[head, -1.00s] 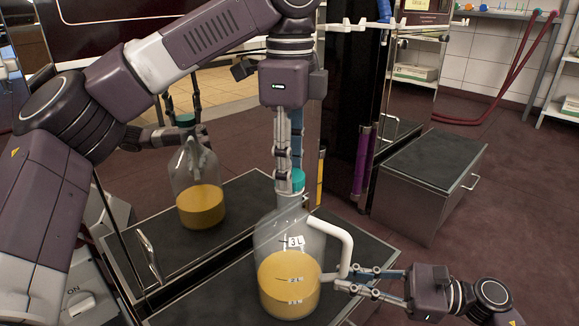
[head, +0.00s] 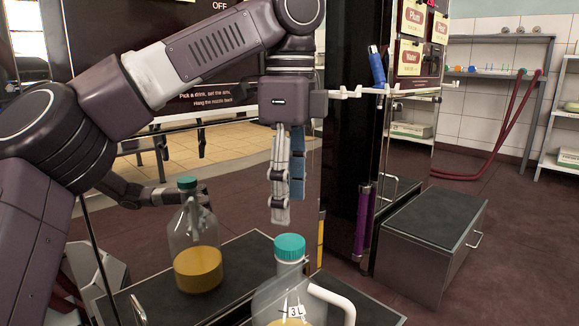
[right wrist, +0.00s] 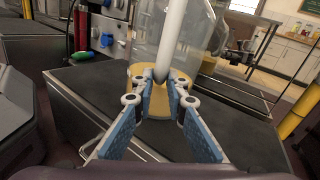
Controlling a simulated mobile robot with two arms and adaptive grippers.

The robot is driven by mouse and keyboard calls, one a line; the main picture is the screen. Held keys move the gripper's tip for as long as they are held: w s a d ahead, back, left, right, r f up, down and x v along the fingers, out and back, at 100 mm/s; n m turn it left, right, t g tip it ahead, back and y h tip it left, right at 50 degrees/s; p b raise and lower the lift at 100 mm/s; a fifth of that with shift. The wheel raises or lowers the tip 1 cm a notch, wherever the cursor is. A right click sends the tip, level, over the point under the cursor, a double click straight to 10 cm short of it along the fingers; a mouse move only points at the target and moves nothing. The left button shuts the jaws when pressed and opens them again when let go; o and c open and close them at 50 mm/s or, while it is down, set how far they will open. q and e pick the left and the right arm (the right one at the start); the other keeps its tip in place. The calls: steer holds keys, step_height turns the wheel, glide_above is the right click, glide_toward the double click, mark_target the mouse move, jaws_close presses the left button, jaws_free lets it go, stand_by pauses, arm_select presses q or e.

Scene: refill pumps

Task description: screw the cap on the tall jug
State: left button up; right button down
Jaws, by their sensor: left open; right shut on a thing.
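The tall jug (head: 268,305) is clear, with a 3L label and yellow liquid low in it; its lower part is cut off in the head view. The teal cap (head: 290,247) sits on the jug's mouth and looks level; I cannot tell how tight it is. My left gripper (head: 281,218) points down just above the cap, open, empty and apart from it. In the right wrist view, my right gripper (right wrist: 158,86) is shut on the jug's white handle (right wrist: 171,38). The right gripper is out of the head view.
A dark-topped counter (head: 245,250) bears the jug. The glossy front behind it shows a reflection of a capped jug (head: 195,245) and an arm. A metal cabinet (head: 430,235) stands at right, with clear floor around it.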

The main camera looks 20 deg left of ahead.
arm_select(q)
steer(key=shift+r, duration=2.55)
arm_select(e)
steer(key=shift+w, duration=0.1)
steer(key=c, duration=1.8)
jaws_free()
steer(key=shift+c, duration=0.2)
steer(key=shift+d, duration=0.1)
steer(key=d, duration=1.2)
steer(key=shift+w, duration=0.35)
